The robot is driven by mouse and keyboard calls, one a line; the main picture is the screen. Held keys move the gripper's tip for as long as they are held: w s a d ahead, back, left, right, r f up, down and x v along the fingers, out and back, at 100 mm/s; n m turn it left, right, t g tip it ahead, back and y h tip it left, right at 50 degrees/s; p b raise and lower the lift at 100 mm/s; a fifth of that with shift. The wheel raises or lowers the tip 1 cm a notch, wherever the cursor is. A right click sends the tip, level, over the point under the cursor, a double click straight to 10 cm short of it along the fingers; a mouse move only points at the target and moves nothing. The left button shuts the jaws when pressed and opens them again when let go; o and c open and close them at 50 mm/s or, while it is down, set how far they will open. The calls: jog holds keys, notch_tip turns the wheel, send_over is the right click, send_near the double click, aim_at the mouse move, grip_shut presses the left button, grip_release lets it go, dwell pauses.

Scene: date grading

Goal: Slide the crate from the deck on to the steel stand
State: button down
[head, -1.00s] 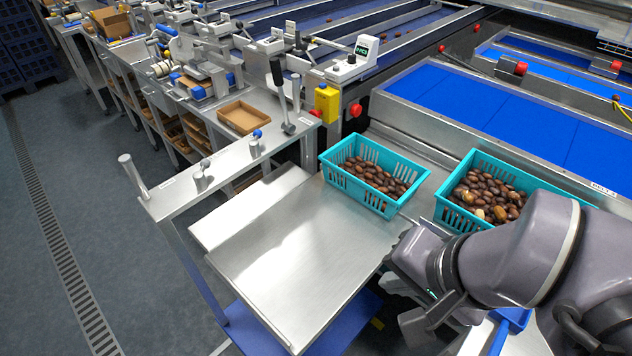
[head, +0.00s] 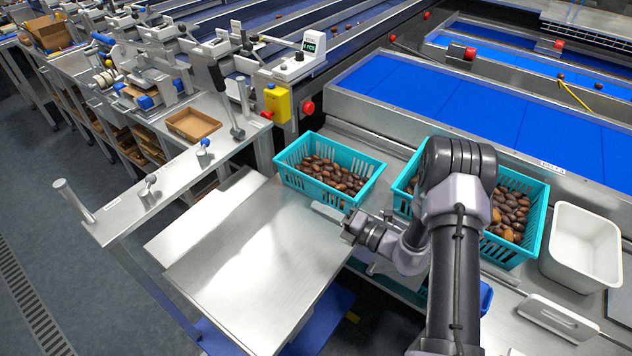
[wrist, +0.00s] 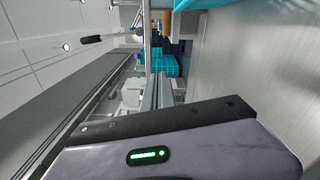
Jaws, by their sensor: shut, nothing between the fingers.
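A turquoise slotted crate (head: 300,178) of brown dates sits upright at the far end of the smooth steel stand top (head: 250,250). I cannot tell whether its base rests wholly on that top or partly on the deck. A second turquoise crate (head: 535,225) of dates stands to its right on the deck (head: 500,285), partly hidden by my arm. My gripper (head: 345,230) is shut and empty, low over the steel in front of the first crate, apparently apart from it. In the wrist view turquoise crate wall (wrist: 205,4) shows at the top.
A white tub (head: 582,245) stands right of the second crate. A blue belt (head: 470,115) runs behind the crates. The front of the stand top is clear.

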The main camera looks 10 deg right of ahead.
aim_at(320, 194)
jog(key=d+f+m+h, duration=0.1)
jog(key=f, duration=0.1)
jog(key=d+f+m+t+h, duration=0.1)
jog(key=f+m, duration=0.1)
jog(key=d+f+m+t+h, duration=0.1)
jog(key=d+f+m, duration=0.1)
jog(key=shift+f, duration=0.25)
jog(key=shift+w+d+f, duration=0.1)
jog(key=shift+w+f, duration=0.15)
jog(key=shift+f, duration=0.1)
jog(key=b+x, duration=0.3)
jog(key=x, duration=0.7)
jog(key=shift+w+d+r, duration=0.1)
jog(key=shift+w+d+b, duration=0.55)
jog(key=shift+w+d, duration=0.3)
jog(key=shift+d, duration=0.15)
jog(key=shift+w+d+r, duration=0.15)
jog(key=shift+w+d, duration=0.2)
jog(key=shift+w, duration=0.05)
